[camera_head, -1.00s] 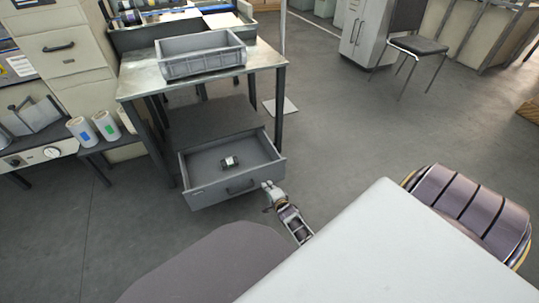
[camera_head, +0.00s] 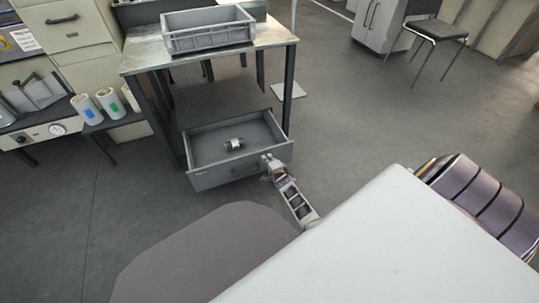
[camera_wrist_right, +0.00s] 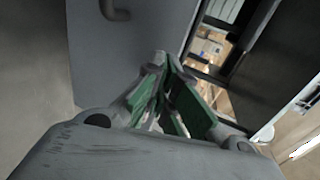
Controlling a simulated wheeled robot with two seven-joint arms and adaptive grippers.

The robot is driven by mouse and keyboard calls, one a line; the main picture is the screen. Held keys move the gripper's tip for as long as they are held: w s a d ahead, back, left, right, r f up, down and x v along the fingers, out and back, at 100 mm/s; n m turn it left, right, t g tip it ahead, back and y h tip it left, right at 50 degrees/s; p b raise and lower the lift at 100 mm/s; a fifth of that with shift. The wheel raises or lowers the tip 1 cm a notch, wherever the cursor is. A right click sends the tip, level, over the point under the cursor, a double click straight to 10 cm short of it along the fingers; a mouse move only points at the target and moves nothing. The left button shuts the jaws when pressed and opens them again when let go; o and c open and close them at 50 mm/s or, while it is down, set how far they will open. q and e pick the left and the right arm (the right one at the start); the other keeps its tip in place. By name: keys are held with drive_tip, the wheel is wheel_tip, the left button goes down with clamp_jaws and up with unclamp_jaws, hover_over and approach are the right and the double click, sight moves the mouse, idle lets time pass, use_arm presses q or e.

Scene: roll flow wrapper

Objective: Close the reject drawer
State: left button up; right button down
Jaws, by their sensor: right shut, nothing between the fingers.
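The reject drawer (camera_head: 216,177) is a grey drawer below the metal-topped table, pulled well out. A small roll (camera_head: 234,145) lies inside it. Its dark handle (camera_head: 245,168) is on the front panel. My right gripper (camera_head: 267,164) is shut and empty at the right part of the drawer front, right of the handle; I cannot tell if it touches. In the right wrist view the green-padded fingers (camera_wrist_right: 168,98) are together before the grey drawer front (camera_wrist_right: 135,45), with the handle (camera_wrist_right: 115,10) at the top. My left gripper is not in view.
A grey crate (camera_head: 207,38) stands on the table (camera_head: 143,60). White rolls (camera_head: 110,103) stand on a low bench at the left. A chair (camera_head: 435,29) stands at the upper right. The floor (camera_head: 370,110) right of the drawer is clear.

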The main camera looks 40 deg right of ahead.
drive_tip(key=shift+w+d+b, duration=0.25)
drive_tip(key=shift+w+b, duration=0.3)
drive_tip(key=shift+w, duration=0.55)
